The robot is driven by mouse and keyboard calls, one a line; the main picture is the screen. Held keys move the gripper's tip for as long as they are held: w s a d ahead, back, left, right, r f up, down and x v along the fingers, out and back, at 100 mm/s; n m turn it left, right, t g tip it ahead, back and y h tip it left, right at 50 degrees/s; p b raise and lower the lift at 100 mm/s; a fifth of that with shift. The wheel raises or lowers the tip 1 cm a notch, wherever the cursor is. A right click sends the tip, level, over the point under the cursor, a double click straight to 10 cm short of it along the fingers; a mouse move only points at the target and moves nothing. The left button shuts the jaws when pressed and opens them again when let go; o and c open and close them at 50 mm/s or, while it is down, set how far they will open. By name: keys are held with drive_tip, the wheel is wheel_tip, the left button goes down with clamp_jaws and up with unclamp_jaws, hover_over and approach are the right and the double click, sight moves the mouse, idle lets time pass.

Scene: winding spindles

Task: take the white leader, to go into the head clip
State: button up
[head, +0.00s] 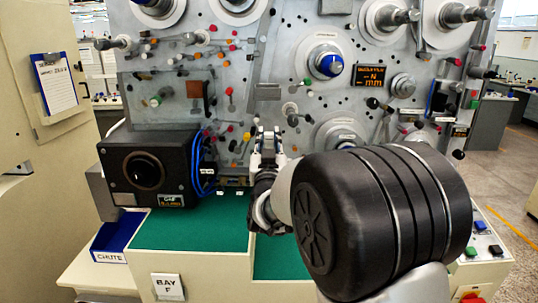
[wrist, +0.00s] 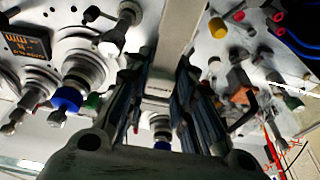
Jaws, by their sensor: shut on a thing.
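My gripper (head: 268,143) is in front of the lower middle of the machine's grey panel, above the green mat, with its fingers pointing up and away. In the wrist view its two dark fingers (wrist: 160,70) stand either side of a narrow gap. A grey block (head: 267,91) is on the panel just above the fingertips. I cannot tell whether it is the head clip.
A black box with a round dial (head: 147,170) and blue cables (head: 203,165) stand left of my gripper. Spindles, including a blue-capped one (head: 330,65), and several coloured knobs stick out of the panel. The green mat (head: 190,228) is bare; a blue chute bin (head: 110,240) is at lower left.

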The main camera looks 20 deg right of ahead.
drive_tip(key=shift+s+a+b, duration=0.3)
drive_tip(key=shift+s+b, duration=0.05)
drive_tip(key=shift+s, duration=0.65)
drive_tip(key=shift+s+a+b, duration=0.3)
drive_tip(key=shift+s+b, duration=0.05)
drive_tip(key=shift+s, duration=0.6)
